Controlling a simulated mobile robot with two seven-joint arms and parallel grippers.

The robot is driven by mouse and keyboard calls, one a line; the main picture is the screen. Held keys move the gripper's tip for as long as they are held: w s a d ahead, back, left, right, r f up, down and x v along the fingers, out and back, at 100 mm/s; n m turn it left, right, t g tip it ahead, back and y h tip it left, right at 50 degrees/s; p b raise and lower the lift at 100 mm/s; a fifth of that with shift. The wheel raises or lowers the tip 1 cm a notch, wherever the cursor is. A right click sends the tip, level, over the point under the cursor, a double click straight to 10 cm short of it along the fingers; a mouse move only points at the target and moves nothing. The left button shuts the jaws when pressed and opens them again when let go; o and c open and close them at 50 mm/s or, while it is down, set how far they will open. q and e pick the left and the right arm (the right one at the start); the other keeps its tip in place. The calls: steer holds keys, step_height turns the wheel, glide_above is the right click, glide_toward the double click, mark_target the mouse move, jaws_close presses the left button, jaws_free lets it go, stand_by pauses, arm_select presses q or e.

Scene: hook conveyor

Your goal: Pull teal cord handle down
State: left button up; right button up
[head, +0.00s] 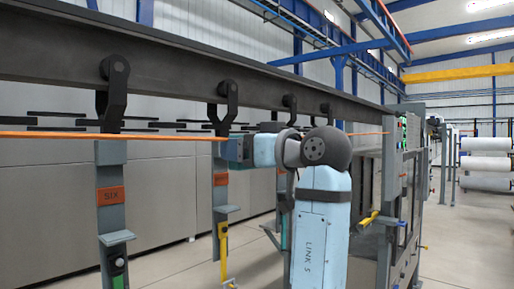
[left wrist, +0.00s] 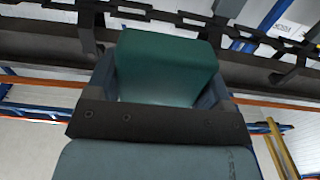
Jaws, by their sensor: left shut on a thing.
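The teal handle (left wrist: 165,65) is a block seated between the two fingers of my left gripper (left wrist: 160,90) in the left wrist view. The gripper is shut on it. In the head view my left gripper (head: 234,151) points left, level with the orange cord (head: 110,136). The cord runs across from the left edge and shows again to the right of my arm. My wrist and fingers hide most of the handle in the head view. My right gripper is not in view.
A dark overhead rail (head: 190,70) carries several black hooks (head: 115,85). Grey hangers, one with an orange SIX label (head: 110,196), hang below them, close to my left gripper. A grey post frame (head: 392,190) stands right of my arm. Open floor shows below.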

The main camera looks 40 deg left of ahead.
arm_select(q)
step_height(320, 180, down, 2)
steer(key=shift+d+f+b, duration=0.1)
steer(key=shift+d+b, duration=0.05)
steer(key=shift+b, duration=0.2)
steer(key=shift+f, duration=0.1)
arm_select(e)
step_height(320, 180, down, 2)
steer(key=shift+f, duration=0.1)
arm_select(q)
steer(key=o, duration=1.3)
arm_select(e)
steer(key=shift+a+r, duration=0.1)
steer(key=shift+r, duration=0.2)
